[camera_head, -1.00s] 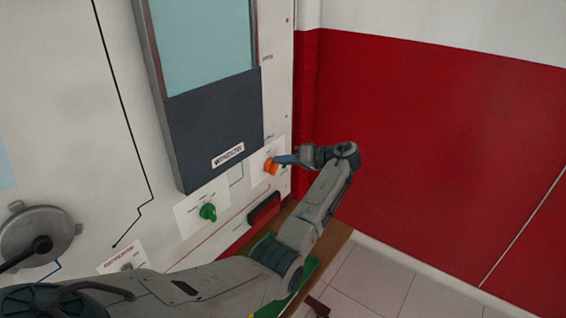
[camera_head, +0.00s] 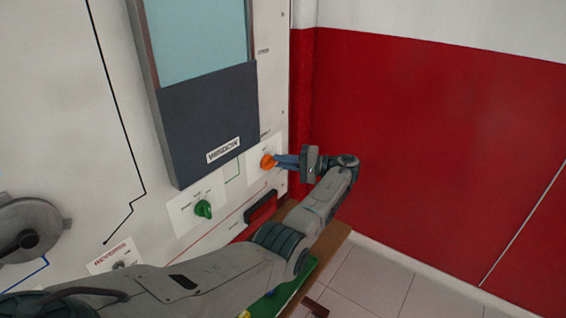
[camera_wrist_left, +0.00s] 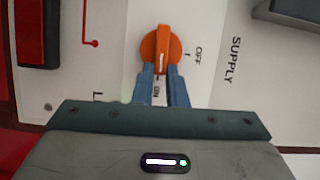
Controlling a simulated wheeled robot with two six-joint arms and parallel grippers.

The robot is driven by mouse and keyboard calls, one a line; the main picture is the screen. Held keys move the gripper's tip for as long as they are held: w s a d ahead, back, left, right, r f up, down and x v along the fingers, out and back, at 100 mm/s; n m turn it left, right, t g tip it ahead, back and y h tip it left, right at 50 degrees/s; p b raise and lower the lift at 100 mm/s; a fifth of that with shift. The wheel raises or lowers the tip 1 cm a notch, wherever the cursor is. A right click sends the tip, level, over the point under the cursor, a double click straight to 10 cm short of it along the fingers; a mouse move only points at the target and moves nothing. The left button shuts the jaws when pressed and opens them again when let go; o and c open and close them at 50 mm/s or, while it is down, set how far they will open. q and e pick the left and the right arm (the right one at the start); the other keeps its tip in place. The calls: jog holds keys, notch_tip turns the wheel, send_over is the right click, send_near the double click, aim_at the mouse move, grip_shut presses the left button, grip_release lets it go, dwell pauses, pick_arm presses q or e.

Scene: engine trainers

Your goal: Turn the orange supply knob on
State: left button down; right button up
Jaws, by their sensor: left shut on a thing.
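The orange supply knob (camera_head: 268,161) sits on the light panel at the lower right of the dark-framed screen. In the left wrist view the orange knob (camera_wrist_left: 159,45) is at the top centre, beside the word SUPPLY. Its white line points down the picture, towards the ON label between the fingers; OFF is to its right. My left gripper (camera_head: 276,161) reaches the knob from the right. In the wrist view its blue fingers (camera_wrist_left: 161,70) are shut on the knob's near end, one on each side. My right gripper is in neither view.
A green knob (camera_head: 203,209) is on the panel to the lower left, and a dark red-edged switch (camera_head: 261,207) is below the supply knob. A round grey part (camera_head: 30,232) is at far left. A red and white wall (camera_head: 430,150) stands at right.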

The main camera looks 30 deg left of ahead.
pick_arm(q)
jog(key=shift+m, duration=0.3)
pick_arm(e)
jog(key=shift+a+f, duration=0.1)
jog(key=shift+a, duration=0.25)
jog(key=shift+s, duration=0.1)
pick_arm(q)
jog(key=c, duration=1.6)
grip_release()
jog(key=shift+o, duration=0.7)
jog(key=shift+f, duration=0.1)
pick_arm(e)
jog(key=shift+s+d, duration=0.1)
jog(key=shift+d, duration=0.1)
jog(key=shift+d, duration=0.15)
